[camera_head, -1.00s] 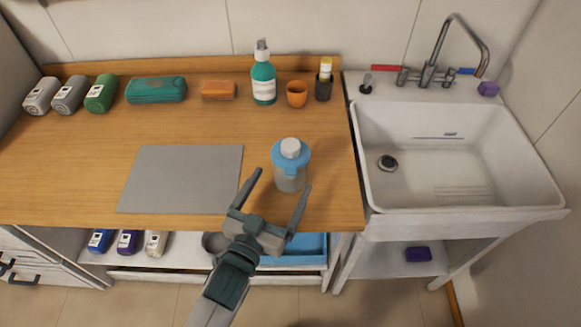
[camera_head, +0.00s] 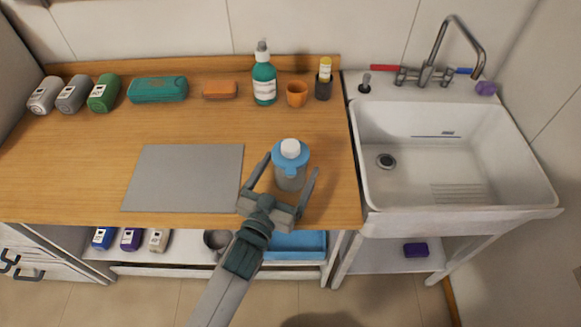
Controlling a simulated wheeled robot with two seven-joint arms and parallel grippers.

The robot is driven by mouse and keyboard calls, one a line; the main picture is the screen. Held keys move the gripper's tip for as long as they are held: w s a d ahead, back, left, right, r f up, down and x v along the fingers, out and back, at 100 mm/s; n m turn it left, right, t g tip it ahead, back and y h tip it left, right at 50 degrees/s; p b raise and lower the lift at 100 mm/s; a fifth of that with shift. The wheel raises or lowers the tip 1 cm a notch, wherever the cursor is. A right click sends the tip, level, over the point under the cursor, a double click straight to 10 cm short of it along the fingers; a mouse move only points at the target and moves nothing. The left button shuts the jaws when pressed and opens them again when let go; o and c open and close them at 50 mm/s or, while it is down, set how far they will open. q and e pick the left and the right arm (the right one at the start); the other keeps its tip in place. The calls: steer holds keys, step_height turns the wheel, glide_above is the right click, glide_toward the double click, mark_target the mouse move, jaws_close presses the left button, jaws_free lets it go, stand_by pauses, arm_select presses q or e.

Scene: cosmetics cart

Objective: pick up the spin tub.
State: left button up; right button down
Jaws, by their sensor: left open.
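The spin tub looks to be the clear container with a blue collar and white top (camera_head: 290,164), standing upright near the right front of the wooden counter. My left gripper (camera_head: 286,172) is open, with one finger on each side of the tub's lower body. I cannot tell whether either finger touches it. My right gripper is not in view.
A grey mat (camera_head: 184,178) lies left of the tub. Behind stand a teal pump bottle (camera_head: 264,80), an orange cup (camera_head: 297,94) and a dark cup (camera_head: 323,88). A white sink (camera_head: 450,160) is to the right. The counter between mat and back row is clear.

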arm_select(q)
steer(key=c, duration=1.2)
steer(key=shift+c, duration=0.9)
steer(key=shift+r, duration=0.2)
